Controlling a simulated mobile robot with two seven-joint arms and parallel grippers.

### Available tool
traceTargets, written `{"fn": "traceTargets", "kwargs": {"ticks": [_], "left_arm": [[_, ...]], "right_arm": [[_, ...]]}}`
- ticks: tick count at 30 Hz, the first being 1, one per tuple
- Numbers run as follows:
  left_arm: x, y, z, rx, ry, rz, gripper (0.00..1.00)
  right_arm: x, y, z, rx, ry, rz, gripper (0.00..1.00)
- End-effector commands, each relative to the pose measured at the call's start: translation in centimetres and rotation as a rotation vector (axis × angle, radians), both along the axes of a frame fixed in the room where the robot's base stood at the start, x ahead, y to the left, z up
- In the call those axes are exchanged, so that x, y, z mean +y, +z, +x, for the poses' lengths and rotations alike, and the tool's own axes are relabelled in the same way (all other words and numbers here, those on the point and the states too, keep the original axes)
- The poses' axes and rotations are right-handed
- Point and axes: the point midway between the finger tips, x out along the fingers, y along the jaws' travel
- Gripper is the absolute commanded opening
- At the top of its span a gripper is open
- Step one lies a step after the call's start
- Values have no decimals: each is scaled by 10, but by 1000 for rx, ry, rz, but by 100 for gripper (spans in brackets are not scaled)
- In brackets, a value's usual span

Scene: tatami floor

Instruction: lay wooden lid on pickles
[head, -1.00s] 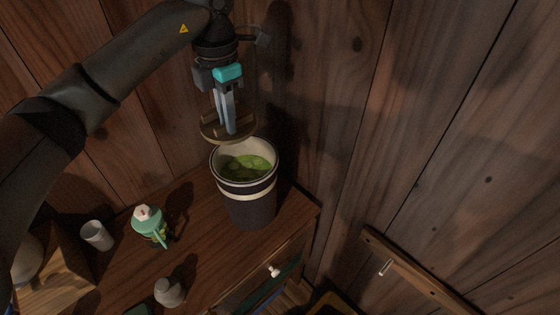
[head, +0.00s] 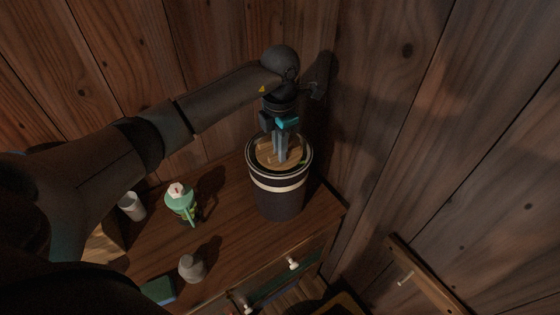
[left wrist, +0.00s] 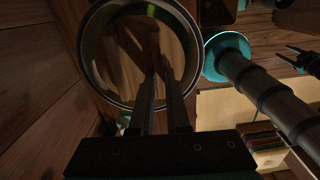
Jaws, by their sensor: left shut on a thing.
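The round wooden lid (head: 267,154) sits within the mouth of the tall dark crock (head: 279,200), which has pale bands and stands at the right end of the wooden cabinet top. My left gripper (head: 281,160) points down into the mouth and is shut on the lid's raised handle. In the left wrist view the lid (left wrist: 122,62) lies inside the crock's rim (left wrist: 188,30). The lid hides nearly all the pickles; a small green bit shows at the right edge. I cannot tell whether the lid rests on the pickles.
On the cabinet top (head: 232,230) stand a green pot with a white top (head: 181,203), a white cup (head: 132,206) and a grey rounded object (head: 192,268). Plank walls are close behind and to the right of the crock. A wooden rail (head: 430,275) is at the lower right.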

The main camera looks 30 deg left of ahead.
Motion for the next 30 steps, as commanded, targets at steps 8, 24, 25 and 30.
{"fn": "traceTargets", "kwargs": {"ticks": [8,24,25,30], "left_arm": [[0,-24,-1,2,0,0,0],[0,-54,0,-1,0,0,0],[0,-55,0,-1,0,0,0],[0,-53,0,-1,0,1,33]], "right_arm": [[0,1,1,-1,0,0,50],[0,-3,1,-1,0,0,50],[0,-4,1,-1,0,0,50],[0,-2,1,-1,0,0,50]]}}
